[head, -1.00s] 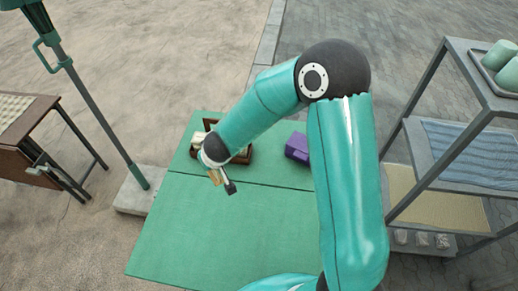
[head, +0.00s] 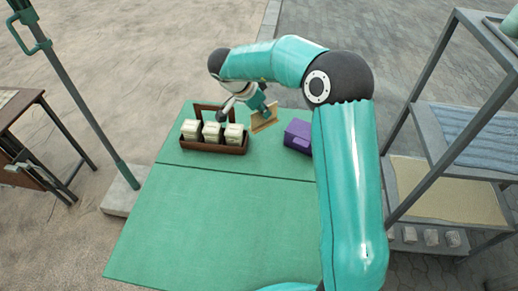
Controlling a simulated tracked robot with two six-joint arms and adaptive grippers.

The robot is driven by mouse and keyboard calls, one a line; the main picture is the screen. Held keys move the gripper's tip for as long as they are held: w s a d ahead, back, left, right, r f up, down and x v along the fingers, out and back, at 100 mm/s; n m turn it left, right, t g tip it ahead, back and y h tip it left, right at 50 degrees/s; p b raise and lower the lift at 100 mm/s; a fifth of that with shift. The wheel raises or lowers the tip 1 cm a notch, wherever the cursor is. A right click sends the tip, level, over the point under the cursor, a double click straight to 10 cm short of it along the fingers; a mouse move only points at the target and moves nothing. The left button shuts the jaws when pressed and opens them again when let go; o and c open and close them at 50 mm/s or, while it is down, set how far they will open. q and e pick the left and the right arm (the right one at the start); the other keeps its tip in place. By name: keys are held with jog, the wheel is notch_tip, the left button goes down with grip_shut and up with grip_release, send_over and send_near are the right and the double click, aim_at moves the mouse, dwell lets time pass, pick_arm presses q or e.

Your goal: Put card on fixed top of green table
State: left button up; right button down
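The card (head: 264,119) is a small tan panel over the back part of the green table, between a brown caddy and a purple box. My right gripper (head: 265,108) reaches in from above and its dark fingertip is at the card's upper edge; it appears shut on the card. I cannot tell whether the card's lower edge touches the table. The green table (head: 215,225) has a seam across it, with a shorter back part (head: 262,160) behind the seam and a larger front part. My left gripper is not in view.
The brown caddy (head: 213,147) holds several cream blocks, left of the card. The purple box (head: 298,135) lies to its right. The front part is bare.

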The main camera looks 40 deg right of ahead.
notch_tip(320, 180, down, 18)
jog(key=shift+f+b, duration=0.1)
jog(key=shift+b, duration=1.1)
jog(key=c, duration=1.3)
grip_release()
jog(key=p+v, duration=0.1)
jog(key=v, duration=1.1)
